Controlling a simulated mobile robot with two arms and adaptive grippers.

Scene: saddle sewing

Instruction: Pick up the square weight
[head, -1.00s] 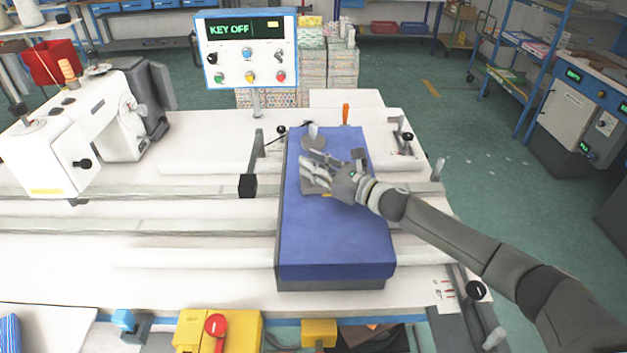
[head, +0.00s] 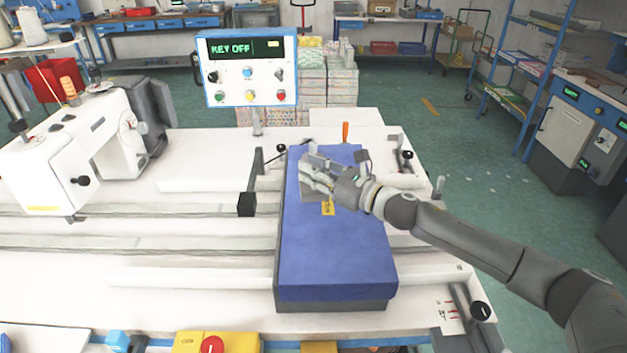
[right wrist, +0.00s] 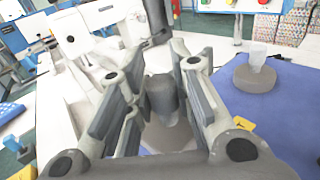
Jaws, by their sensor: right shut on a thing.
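The square weight (head: 312,193) is a grey block lying on the far half of the blue padded box (head: 335,250). In the head view, my right gripper (head: 310,178) covers much of it from above. In the right wrist view, the fingers of my right gripper (right wrist: 165,90) are closed around the weight's grey upright handle (right wrist: 163,98). Part of its grey base (right wrist: 165,137) shows below the handle. I cannot tell whether the weight is clear of the blue surface. My left gripper is not in view.
A round grey weight (right wrist: 255,77) with a pale knob stands close by on the blue box. A yellow tag (head: 327,208) is beside the square weight. A black-ended clamp arm (head: 247,203) stands left of the box. A sewing machine (head: 90,150) is at the left.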

